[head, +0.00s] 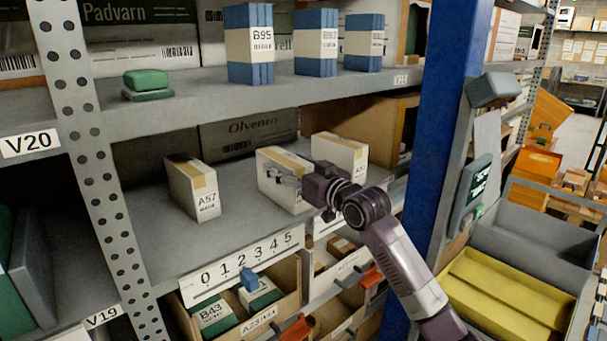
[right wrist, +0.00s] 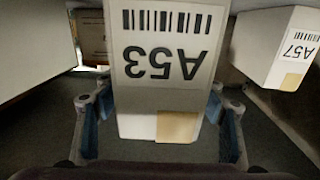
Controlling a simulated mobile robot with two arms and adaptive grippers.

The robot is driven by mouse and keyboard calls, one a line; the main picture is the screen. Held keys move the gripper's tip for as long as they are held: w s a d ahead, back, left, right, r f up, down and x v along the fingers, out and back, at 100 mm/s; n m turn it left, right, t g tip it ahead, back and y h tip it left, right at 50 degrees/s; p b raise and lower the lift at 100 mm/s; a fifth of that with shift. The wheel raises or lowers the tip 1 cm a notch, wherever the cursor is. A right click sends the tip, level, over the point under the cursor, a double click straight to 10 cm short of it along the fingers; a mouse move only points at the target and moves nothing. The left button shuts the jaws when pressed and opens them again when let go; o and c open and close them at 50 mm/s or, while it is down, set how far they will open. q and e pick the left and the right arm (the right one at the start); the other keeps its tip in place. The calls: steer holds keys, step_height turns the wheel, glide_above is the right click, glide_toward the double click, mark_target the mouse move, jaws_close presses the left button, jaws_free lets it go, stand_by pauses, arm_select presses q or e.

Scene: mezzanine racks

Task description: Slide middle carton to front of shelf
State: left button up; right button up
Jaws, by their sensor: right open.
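Three white cartons with tan tape stand on the grey middle shelf (head: 150,235). The left carton (head: 192,188) is labelled A57. The middle carton (head: 272,160) is partly hidden behind my right gripper (head: 282,176). The right carton (head: 340,155) stands close beside it. In the right wrist view, the middle carton (right wrist: 165,60) reads A53 upside down and lies between the two open fingers of my gripper (right wrist: 160,122), with gaps visible at both sides. The A57 carton (right wrist: 278,48) shows there at upper right. My left gripper is not in view.
Blue-and-white boxes (head: 250,45) and a green item (head: 147,84) stand on the shelf above. A large Olvenro carton (head: 245,135) is behind the row. Below are a 0 to 5 number strip (head: 243,265) with a blue marker (head: 250,279) and bins. A blue post (head: 440,110) stands at right.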

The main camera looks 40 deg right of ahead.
steer(key=s, duration=1)
steer(key=shift+s+d, duration=0.15)
steer(key=shift+d, duration=0.1)
